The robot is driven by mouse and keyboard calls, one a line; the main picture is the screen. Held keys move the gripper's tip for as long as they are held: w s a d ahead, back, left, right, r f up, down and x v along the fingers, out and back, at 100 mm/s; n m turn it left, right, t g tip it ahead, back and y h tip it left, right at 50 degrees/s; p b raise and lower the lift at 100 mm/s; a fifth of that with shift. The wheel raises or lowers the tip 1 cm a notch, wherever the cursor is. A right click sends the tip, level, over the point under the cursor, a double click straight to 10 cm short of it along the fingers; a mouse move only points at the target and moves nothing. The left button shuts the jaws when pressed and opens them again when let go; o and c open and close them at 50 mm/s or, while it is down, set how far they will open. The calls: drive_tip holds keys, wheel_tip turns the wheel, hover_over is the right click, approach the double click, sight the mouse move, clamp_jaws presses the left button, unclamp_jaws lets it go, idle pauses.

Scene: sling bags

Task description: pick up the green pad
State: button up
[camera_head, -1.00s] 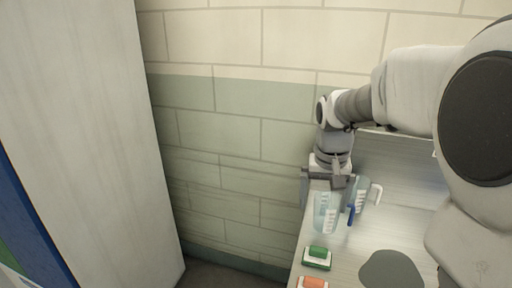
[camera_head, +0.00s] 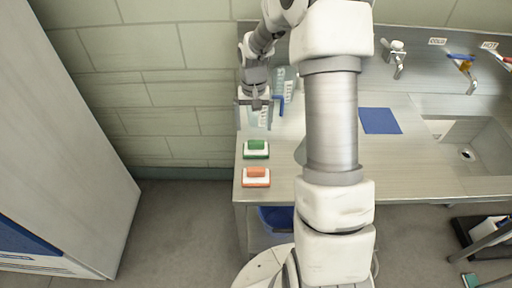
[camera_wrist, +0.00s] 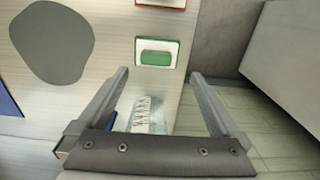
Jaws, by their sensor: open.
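The green pad (camera_head: 256,145) is a small green block on a white base with a green rim. It lies near the left end of the metal counter (camera_head: 400,165) in the head view. In the wrist view the green pad (camera_wrist: 155,57) shows just beyond and between the fingertips. My gripper (camera_head: 257,103) is above the counter's far left corner, behind the pad and apart from it. In the wrist view my gripper (camera_wrist: 158,75) has its fingers spread wide with nothing held. The height gap to the pad is hard to judge.
A clear graduated beaker (camera_wrist: 142,114) stands under my gripper, and a blue-handled one (camera_head: 284,95) is beside it. An orange pad (camera_head: 256,173) lies in front of the green one. A blue sheet (camera_head: 380,121) and a sink (camera_head: 468,153) are to the right. A wall rises behind.

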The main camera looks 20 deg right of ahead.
sight(256, 141)
drive_tip(key=shift+w+d+f+p, duration=0.1)
drive_tip(key=shift+d+f+p, duration=0.05)
drive_tip(key=shift+f, duration=1.1)
drive_tip(key=shift+s+d+f+p, duration=0.1)
drive_tip(key=shift+f+p, duration=0.05)
drive_tip(key=shift+f, duration=1.1)
drive_tip(key=shift+w+d+f+p, duration=0.1)
drive_tip(key=shift+d+f+p, duration=0.05)
drive_tip(key=shift+f, duration=1.1)
drive_tip(key=c, duration=1.4)
drive_tip(key=shift+r, duration=0.15)
